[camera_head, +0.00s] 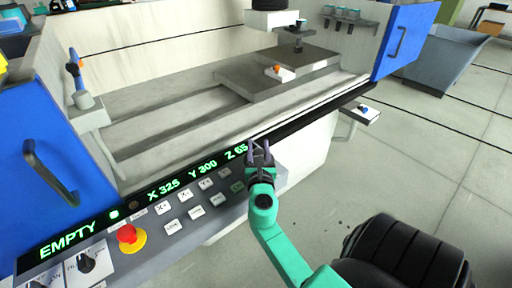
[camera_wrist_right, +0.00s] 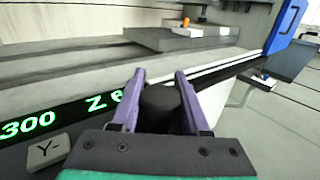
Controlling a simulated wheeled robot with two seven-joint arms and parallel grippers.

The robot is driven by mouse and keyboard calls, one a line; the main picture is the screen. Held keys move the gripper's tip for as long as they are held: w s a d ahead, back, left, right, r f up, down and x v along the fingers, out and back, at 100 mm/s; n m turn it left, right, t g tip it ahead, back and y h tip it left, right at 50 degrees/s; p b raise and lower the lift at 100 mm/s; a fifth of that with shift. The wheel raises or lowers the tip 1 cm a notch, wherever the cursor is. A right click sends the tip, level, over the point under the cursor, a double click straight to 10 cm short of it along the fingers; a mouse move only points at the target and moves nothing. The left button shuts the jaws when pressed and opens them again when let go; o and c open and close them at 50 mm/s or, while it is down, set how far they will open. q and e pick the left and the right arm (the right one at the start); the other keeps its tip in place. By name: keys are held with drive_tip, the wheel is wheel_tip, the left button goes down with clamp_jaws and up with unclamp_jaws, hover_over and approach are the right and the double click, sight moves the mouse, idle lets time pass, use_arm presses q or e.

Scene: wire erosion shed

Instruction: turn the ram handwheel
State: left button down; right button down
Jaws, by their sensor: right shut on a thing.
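My right gripper (camera_head: 261,152) is at the front edge of the machine's control panel, beside the right end of the green readout. In the right wrist view, its two purple fingers (camera_wrist_right: 159,88) stand on either side of a dark round knob, which appears to be the ram handwheel (camera_wrist_right: 161,103), and are shut on it. The gripper hides most of the handwheel in the head view, and its turn angle cannot be told. My left gripper is not in view.
The control panel carries a readout (camera_head: 194,175), several grey keys (camera_head: 172,226) and a red stop button (camera_head: 127,234). Blue doors with handles stand at left (camera_head: 48,150) and right (camera_head: 402,42). A grey bin (camera_head: 440,60) is at the back right.

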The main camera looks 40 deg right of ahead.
drive_tip(key=shift+s+d+m+g+h, duration=0.15)
drive_tip(key=shift+d+m+g+h, duration=0.05)
drive_tip(key=shift+m+g+h, duration=0.85)
drive_tip(key=shift+c, duration=1.9)
unclamp_jaws()
drive_tip(key=p+v, duration=0.1)
drive_tip(key=v, duration=1.3)
drive_tip(key=shift+s+a+f, duration=0.15)
drive_tip(key=shift+a, duration=0.1)
